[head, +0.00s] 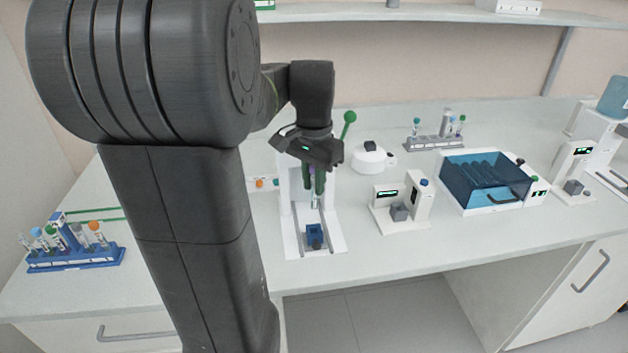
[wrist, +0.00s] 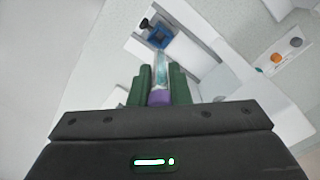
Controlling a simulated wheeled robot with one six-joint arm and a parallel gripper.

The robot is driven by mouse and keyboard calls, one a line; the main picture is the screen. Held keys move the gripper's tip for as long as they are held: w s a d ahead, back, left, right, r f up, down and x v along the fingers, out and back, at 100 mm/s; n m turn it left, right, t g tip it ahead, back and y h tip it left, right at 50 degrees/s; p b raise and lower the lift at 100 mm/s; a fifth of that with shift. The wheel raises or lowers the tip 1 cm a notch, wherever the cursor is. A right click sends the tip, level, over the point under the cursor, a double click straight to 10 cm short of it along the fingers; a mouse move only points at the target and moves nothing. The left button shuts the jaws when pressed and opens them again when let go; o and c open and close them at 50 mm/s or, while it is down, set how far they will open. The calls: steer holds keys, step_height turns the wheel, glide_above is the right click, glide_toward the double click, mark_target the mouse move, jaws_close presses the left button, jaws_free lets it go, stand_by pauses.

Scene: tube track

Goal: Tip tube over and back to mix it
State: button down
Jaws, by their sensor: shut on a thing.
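My gripper (head: 314,182) points downward over the bench with its green fingers closed on a tube (head: 316,202). In the wrist view the fingers (wrist: 160,80) flank the tube (wrist: 160,66), gripping it near its purple cap (wrist: 158,98). The tube has a clear body with pale teal contents and hangs roughly upright, cap up. It is over a white stand (head: 331,240) with a blue block (head: 314,236) at its base. The stand and block also show in the wrist view. I cannot tell the exact gap between tube and block.
A blue rack (head: 75,258) with several capped tubes stands at the left. Right of the white stand are a small white device (head: 388,215), a blue-lidded box (head: 486,180) and, behind, a grey tube rack (head: 435,143). A green-knobbed lever (head: 348,118) rises behind my gripper.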

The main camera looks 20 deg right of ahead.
step_height(320, 180, up, 10)
steer(key=p, duration=0.9)
steer(key=shift+r, duration=0.1)
